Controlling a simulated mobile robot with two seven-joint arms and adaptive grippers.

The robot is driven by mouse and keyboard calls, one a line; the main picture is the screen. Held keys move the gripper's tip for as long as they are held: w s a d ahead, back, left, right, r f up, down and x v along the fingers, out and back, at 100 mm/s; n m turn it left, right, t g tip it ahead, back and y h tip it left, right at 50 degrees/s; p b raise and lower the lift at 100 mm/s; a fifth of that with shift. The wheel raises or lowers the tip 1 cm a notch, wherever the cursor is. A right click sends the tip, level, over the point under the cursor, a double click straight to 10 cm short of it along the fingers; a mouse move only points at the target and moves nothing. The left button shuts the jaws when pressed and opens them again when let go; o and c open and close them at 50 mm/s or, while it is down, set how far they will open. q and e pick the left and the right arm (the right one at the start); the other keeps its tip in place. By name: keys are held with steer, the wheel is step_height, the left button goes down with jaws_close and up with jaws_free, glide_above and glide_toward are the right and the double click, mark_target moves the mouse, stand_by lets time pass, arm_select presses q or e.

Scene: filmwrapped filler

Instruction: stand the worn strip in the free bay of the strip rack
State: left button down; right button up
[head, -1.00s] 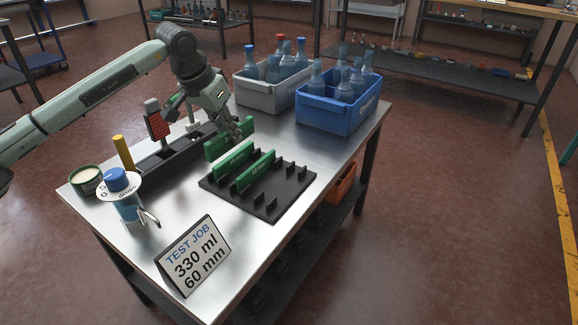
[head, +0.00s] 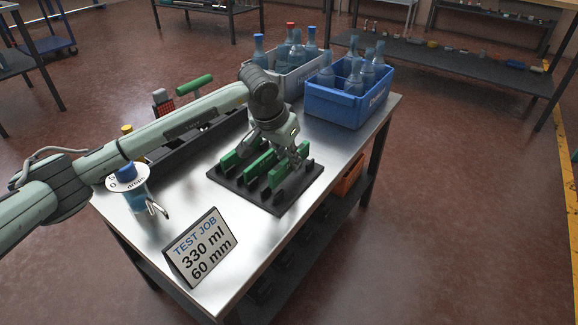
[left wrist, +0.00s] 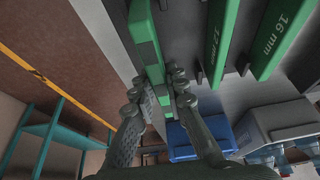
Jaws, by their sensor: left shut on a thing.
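The strip rack (head: 256,202) is a dark base with short upright posts, lying on the steel table. Two green strips stand in it: one at its left (head: 232,158) and one in the middle (head: 258,166). In the left wrist view they read 12 mm (left wrist: 219,40) and 16 mm (left wrist: 277,40). My left gripper (head: 284,150) is shut on a third green strip (head: 281,174), at the rack's right side. In the left wrist view this strip (left wrist: 144,38) has pale patches and lies beside the 12 mm one. I cannot tell whether it rests in a bay. My right gripper is not in view.
A blue crate (head: 338,112) and a grey crate (head: 291,88) of bottles stand at the table's back. A "TEST JOB 330 ml 60 mm" sign (head: 200,248) stands at the front. A dark tray (head: 205,140) and a blue-capped bottle (head: 132,190) are at the left.

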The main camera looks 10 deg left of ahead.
mark_target(289, 168)
arm_select(q)
step_height(289, 168, down, 3)
steer(key=shift+r, duration=0.2)
steer(key=shift+f, duration=0.15)
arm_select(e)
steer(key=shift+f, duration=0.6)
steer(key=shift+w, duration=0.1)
